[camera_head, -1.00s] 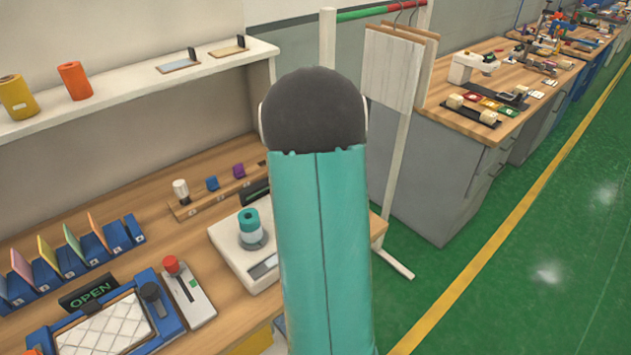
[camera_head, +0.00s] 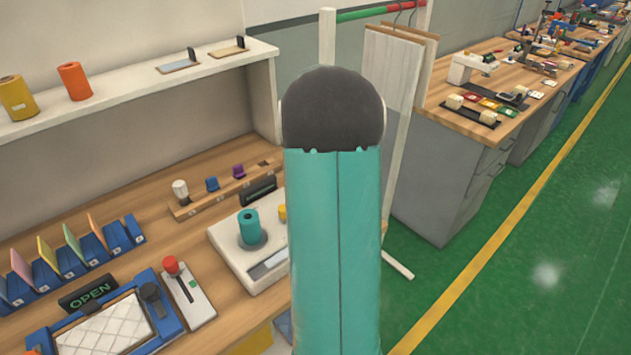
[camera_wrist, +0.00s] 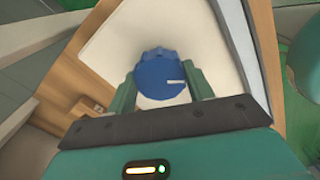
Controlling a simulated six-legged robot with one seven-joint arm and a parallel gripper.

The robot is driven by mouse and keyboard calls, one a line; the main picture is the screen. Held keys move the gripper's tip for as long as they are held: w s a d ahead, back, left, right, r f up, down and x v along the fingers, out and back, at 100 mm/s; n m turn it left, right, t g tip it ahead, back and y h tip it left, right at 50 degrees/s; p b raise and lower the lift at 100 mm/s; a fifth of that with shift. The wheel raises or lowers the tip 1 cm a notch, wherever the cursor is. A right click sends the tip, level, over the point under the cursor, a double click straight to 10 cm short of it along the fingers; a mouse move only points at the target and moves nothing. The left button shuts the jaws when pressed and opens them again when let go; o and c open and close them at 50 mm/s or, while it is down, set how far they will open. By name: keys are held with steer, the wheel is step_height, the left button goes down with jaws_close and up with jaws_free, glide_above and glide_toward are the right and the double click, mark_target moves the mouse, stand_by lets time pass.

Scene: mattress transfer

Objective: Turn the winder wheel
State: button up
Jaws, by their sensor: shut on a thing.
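A blue round wheel (camera_wrist: 158,72) with a white mark on its face sits on a white surface in the wrist view. My gripper (camera_wrist: 162,88) is shut on it, with one green finger at each side. In the head view the wheel and my gripper are hidden behind my arm. There, a white winder unit (camera_head: 232,253) stands on the bench. It carries a teal spool (camera_head: 248,226) on a dark round base and a small yellow part (camera_head: 283,213) beside my arm.
A red-topped lever box (camera_head: 190,294) and a blue frame with a white quilted pad (camera_head: 105,332) lie left of the unit. A rack with small coloured pieces (camera_head: 212,190) stands behind. A shelf (camera_head: 130,90) overhangs the bench. Green floor is clear at right.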

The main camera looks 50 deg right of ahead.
steer(key=shift+n, duration=1.2)
steer(key=o, duration=1)
steer(key=shift+c, duration=0.2)
step_height(320, 180, up, 14)
steer(key=shift+f, duration=0.1)
